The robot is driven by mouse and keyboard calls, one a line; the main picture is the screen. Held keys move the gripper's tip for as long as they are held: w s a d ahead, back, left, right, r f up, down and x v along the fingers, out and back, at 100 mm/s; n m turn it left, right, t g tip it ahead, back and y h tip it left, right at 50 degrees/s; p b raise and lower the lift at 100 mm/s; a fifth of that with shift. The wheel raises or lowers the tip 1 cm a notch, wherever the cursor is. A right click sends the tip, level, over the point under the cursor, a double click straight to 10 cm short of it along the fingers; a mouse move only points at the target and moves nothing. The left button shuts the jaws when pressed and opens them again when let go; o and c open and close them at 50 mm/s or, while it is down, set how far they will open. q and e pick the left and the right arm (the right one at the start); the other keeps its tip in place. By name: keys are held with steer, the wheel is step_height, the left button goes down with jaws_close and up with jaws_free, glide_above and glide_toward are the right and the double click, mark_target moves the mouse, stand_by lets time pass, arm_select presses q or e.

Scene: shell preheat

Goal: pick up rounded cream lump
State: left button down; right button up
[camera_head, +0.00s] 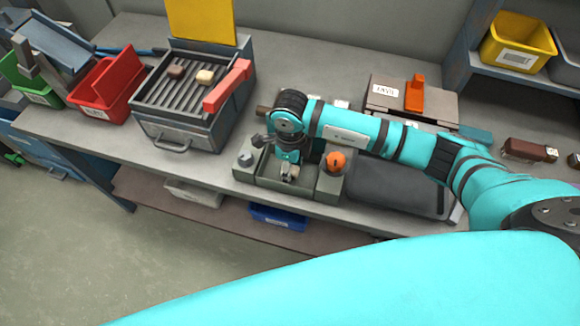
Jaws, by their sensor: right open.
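A rounded cream lump (205,77) sits on the ridged top of a grill-like box (165,97) at the upper left, beside a brown lump (176,72). My right gripper (289,176) points down over a grey-green fixture (245,174) at the front of the bench, to the right of and nearer than the grill box. It is apart from the cream lump. The jaws are small and partly hidden by the wrist; they are open, and I cannot tell whether anything lies between them. My left gripper is not in view.
A red handle (227,87) rises along the grill box's right side, near the cream lump. A yellow panel (201,20) stands behind it. Red (105,88) and green (35,80) bins stand left. An orange knob (336,161) is right of the gripper. Bench behind the grill is clear.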

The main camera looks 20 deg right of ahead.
steer(key=shift+f, duration=0.4)
steer(key=c, duration=0.9)
